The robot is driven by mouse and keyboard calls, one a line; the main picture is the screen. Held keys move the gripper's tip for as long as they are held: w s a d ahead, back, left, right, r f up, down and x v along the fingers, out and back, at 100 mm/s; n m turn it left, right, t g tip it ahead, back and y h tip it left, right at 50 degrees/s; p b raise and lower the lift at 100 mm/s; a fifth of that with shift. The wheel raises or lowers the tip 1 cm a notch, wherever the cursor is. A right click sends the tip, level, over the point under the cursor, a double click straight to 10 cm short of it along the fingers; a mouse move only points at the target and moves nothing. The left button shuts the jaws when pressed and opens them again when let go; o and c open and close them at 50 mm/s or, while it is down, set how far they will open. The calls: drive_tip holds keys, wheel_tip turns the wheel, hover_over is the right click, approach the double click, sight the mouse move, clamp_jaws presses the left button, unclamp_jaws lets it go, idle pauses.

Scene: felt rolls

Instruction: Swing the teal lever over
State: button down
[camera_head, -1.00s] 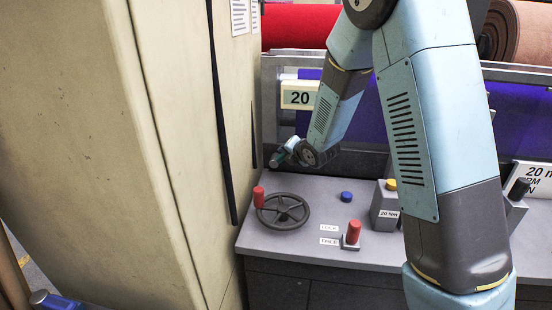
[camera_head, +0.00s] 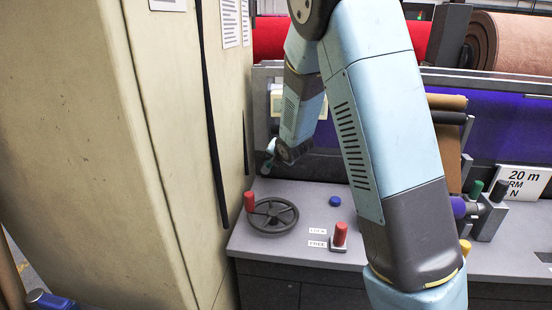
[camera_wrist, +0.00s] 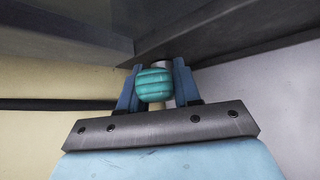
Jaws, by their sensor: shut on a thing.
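The teal lever shows as a ribbed teal grip (camera_wrist: 154,88) between the two blue fingers of my gripper (camera_wrist: 156,76) in the wrist view. The gripper is shut on it, with a finger on each side. A metal part lies behind the grip; the rest of the lever is hidden. In the head view my gripper (camera_head: 268,163) is small and far off, by the edge of the cream cabinet, above the back left of the grey console. A little teal shows at its tip there.
The tall cream cabinet (camera_head: 150,130) stands close on the left. On the console (camera_head: 300,252) are a handwheel (camera_head: 284,217) with a red knob, a red lever (camera_head: 340,235) by LOCK and FREE labels, and a blue button (camera_head: 335,201). Felt rolls (camera_head: 520,42) lie behind.

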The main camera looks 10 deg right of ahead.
drive_tip(key=shift+s+f, duration=0.15)
drive_tip(key=shift+f, duration=0.1)
drive_tip(key=c, duration=1.1)
unclamp_jaws()
drive_tip(key=shift+o, duration=1.1)
drive_tip(key=shift+r, duration=0.1)
drive_tip(key=shift+r, duration=0.15)
drive_tip(key=shift+s+r, duration=0.2)
drive_tip(key=shift+s, duration=0.05)
drive_tip(key=v, duration=1.2)
drive_tip(key=shift+s+r, duration=0.15)
drive_tip(key=shift+s, duration=0.25)
drive_tip(key=shift+d, duration=0.2)
